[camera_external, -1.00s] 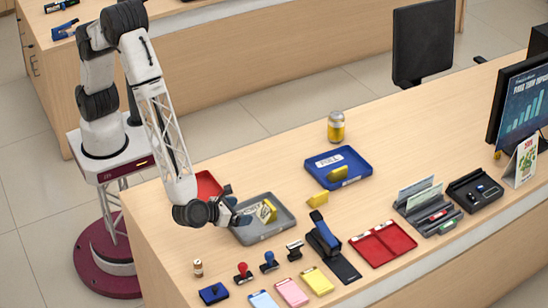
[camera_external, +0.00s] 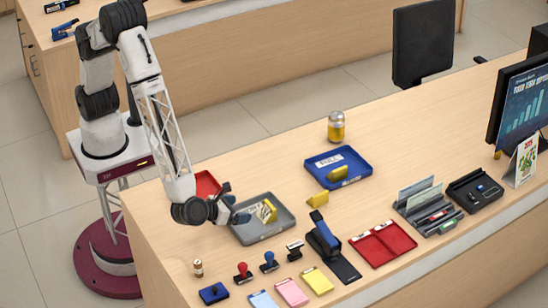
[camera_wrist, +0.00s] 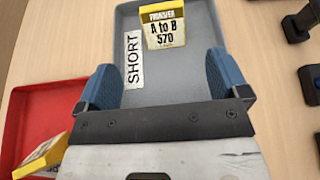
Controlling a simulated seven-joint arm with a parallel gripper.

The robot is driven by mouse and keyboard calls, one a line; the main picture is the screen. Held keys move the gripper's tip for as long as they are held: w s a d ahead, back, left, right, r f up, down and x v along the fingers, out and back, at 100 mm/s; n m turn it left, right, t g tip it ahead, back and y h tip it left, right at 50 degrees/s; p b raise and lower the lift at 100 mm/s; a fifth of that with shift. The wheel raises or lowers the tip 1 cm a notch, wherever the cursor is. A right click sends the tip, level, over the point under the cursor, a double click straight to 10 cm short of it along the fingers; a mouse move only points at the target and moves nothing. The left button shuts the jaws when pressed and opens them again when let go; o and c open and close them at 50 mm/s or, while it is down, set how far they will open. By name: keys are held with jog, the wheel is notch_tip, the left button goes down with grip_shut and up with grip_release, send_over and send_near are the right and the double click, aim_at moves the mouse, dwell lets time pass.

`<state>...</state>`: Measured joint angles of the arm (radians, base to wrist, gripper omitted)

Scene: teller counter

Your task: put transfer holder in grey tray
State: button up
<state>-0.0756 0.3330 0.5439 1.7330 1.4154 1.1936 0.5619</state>
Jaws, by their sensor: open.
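The grey tray (camera_external: 250,236) stands on the counter and carries a label reading SHORT in the wrist view (camera_wrist: 201,35). A yellow-topped transfer holder (camera_wrist: 164,28), printed "A to B 570", is in the tray, tilted; it also shows in the external view (camera_external: 268,211). My gripper (camera_wrist: 165,82) is open, with its blue fingers apart over the near part of the tray and nothing between them. The holder is beyond the fingertips, apart from them. In the external view my gripper (camera_external: 229,205) is at the tray's left side.
A red tray (camera_external: 208,184) lies left of the grey one, with another yellow-topped holder (camera_wrist: 42,157) at it. A blue tray (camera_external: 318,163) holds a yellow item, and a yellow block (camera_external: 318,199) lies nearby.

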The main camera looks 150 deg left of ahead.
jog(key=s+d+r+n+g+h, duration=0.1)
jog(key=s+d+r+n+h, duration=0.3)
jog(key=s+r, duration=0.65)
jog(key=s+d+r+n+h, duration=0.2)
jog(key=s+d+r+n, duration=0.3)
jog(key=s+r, duration=0.5)
jog(key=s+d+r+n+t+h, duration=0.1)
jog(key=s+d+r+n+h, duration=0.1)
jog(key=s, duration=0.6)
jog(key=s+d+r+n+t+h, duration=0.1)
jog(key=s+d+r+n+h, duration=0.2)
jog(key=s+d, duration=0.4)
jog(key=s+d+r+n+t+h, duration=0.1)
jog(key=s+d+r+n+h, duration=0.1)
jog(key=s, duration=0.8)
notch_tip(320, 180, up, 2)
jog(key=shift+s+d+r+n+t+h, duration=0.3)
jog(key=shift+d+n, duration=0.5)
jog(key=shift+d, duration=0.4)
